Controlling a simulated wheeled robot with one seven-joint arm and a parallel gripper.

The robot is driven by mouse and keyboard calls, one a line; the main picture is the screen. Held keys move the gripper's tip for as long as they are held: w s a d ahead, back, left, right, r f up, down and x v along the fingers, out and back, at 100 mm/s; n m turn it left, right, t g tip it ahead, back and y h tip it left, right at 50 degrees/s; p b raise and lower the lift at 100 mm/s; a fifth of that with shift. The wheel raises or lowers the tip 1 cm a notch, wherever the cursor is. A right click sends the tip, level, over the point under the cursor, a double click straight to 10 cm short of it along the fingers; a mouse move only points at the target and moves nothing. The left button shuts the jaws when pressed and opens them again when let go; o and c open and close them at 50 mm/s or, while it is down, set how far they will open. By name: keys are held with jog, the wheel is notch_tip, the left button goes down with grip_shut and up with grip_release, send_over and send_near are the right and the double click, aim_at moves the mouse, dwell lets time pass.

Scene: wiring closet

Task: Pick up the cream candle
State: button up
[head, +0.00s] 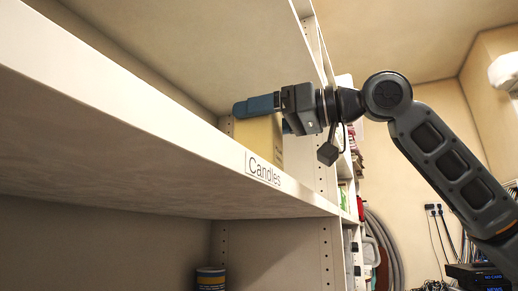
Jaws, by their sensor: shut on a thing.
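The cream candle (257,136) is a pale yellow block on the upper shelf, near the shelf's inner upright. The front lip of the shelf hides its bottom, so I cannot tell whether it rests on the shelf or is lifted. My gripper (262,106) reaches in from the right at the candle's top. Its blue-grey fingers are shut on the candle, one across the near top edge and the other partly hidden behind it.
The shelf's front edge (150,112) carries a "Candles" label and runs just below the candle. A dark can (211,278) stands on the shelf below. An upright with holes (327,165) is close on the right. Cables and a coiled hose (388,250) are farther right.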

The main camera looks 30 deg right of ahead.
grip_shut()
jog(key=shift+r, duration=0.2)
